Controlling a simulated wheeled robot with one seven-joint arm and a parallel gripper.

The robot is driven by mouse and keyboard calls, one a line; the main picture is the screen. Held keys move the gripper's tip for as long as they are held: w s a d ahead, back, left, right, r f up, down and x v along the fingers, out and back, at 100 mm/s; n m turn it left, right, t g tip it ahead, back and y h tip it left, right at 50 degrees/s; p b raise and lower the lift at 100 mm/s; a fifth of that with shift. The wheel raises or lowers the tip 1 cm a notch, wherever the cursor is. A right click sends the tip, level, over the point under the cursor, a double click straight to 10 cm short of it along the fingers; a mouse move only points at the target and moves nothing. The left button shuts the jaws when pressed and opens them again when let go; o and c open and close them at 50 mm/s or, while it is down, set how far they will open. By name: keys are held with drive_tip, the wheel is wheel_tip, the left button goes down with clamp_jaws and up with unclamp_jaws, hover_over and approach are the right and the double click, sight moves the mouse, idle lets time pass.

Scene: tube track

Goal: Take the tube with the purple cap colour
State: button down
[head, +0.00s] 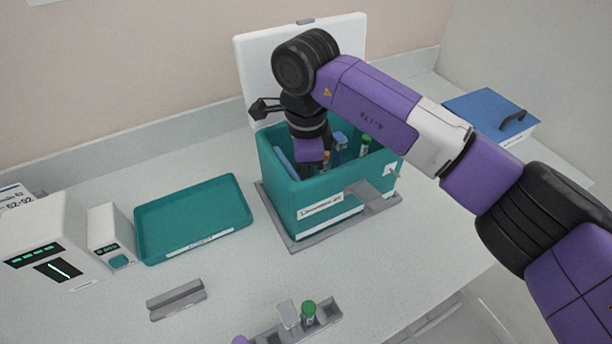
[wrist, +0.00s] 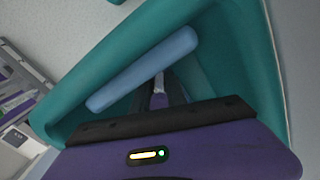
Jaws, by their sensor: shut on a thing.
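A purple cap (head: 240,340) shows at the bottom edge of the head view, mostly cut off, by the grey rack (head: 325,312). My gripper reaches down inside the open teal box (head: 318,208); its fingertips are hidden in the head view. In the wrist view, my gripper (wrist: 160,92) is shut on a small pale thing that is mostly hidden; I cannot tell its cap colour. A light blue bar (wrist: 145,68) lies just beyond the fingers, inside the box. Tubes with a blue cap (head: 340,138) and a green cap (head: 365,142) stand in the box.
The box's white lid (head: 258,65) is raised behind my arm. A teal tray (head: 190,222) lies empty to the left, beside white devices (head: 50,250). A green-capped tube (head: 308,312) stands in the rack. A blue case (head: 490,115) is at the back right. The front bench is mostly clear.

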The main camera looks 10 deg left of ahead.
drive_tip(key=shift+r, duration=0.1)
wheel_tip(320, 180, up, 20)
drive_tip(key=b, duration=0.2)
idle(0.4)
